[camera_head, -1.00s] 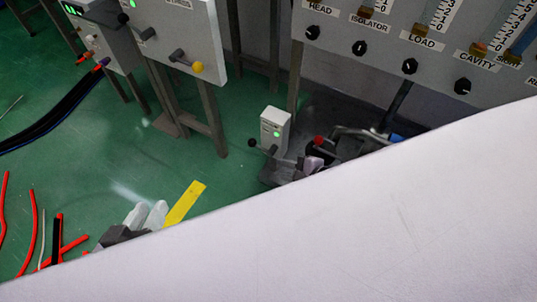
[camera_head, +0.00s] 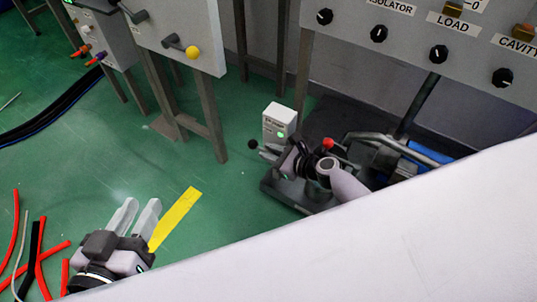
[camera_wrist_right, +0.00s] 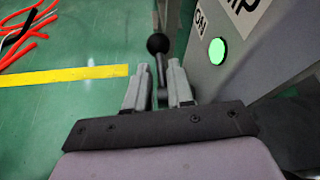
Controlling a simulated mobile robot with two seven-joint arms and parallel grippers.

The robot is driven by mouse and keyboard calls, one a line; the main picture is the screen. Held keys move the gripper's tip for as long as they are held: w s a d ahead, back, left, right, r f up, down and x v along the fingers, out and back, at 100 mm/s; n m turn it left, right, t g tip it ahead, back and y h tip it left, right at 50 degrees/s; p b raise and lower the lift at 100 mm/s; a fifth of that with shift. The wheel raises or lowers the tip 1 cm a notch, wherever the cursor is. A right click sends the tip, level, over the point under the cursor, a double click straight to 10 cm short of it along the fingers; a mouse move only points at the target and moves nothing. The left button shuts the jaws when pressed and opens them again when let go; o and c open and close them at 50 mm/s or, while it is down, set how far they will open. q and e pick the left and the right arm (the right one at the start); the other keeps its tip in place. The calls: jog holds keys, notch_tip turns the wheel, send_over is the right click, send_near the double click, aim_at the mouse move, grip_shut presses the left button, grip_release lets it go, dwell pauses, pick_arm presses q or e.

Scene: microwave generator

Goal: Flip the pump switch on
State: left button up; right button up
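The pump switch is a small pale box (camera_head: 280,124) with a lit green light, low near the floor in the head view. Its lever ends in a black ball (camera_head: 252,144), left of the box. My right gripper (camera_head: 268,153) is beside the box at the lever. In the right wrist view the black ball (camera_wrist_right: 157,43) shows just beyond my right fingertips (camera_wrist_right: 160,68), with the lever's rod between the fingers. The fingers look apart; contact with the rod is unclear. The box (camera_wrist_right: 240,65) is close on the right. My left gripper (camera_head: 136,206) is open and empty over the floor.
A grey panel with knobs (camera_head: 438,54) stands at the upper right. A cabinet with a yellow-knobbed lever (camera_head: 192,52) stands at the upper left. Red and black cables (camera_head: 38,240) and a yellow stripe (camera_head: 177,216) lie on the green floor. A white surface (camera_head: 400,240) hides the lower right.

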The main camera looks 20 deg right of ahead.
jog(key=shift+w+a+f, duration=0.15)
jog(key=shift+w+a, duration=0.05)
jog(key=shift+w, duration=0.15)
grip_shut()
jog(key=shift+s+f, duration=0.1)
dwell(1.1)
